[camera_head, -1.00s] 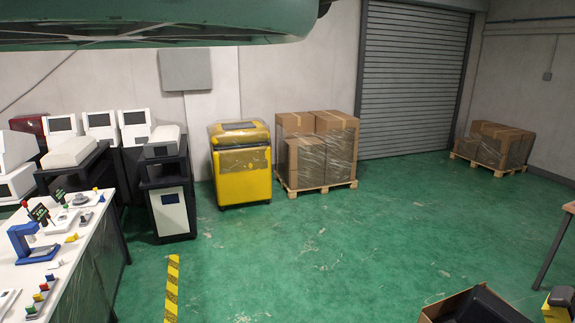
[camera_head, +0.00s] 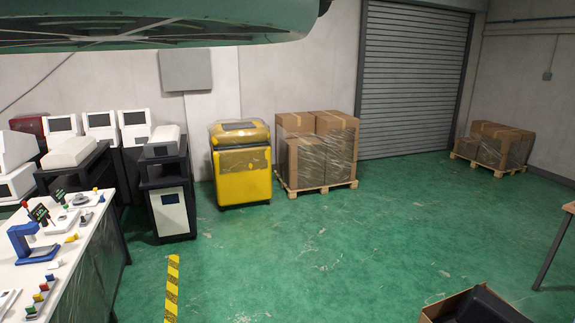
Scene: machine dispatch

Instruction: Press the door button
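A grey roller shutter door (camera_head: 415,85) stands closed in the back wall, right of centre. My gripper is not in view.
A white table (camera_head: 95,240) with small devices stands at left, with machines (camera_head: 174,215) behind it. A yellow machine (camera_head: 241,178) and wrapped boxes on pallets (camera_head: 318,150) (camera_head: 495,145) line the walls. An open carton (camera_head: 445,306) is at the lower right. The green floor (camera_head: 350,250) between is clear.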

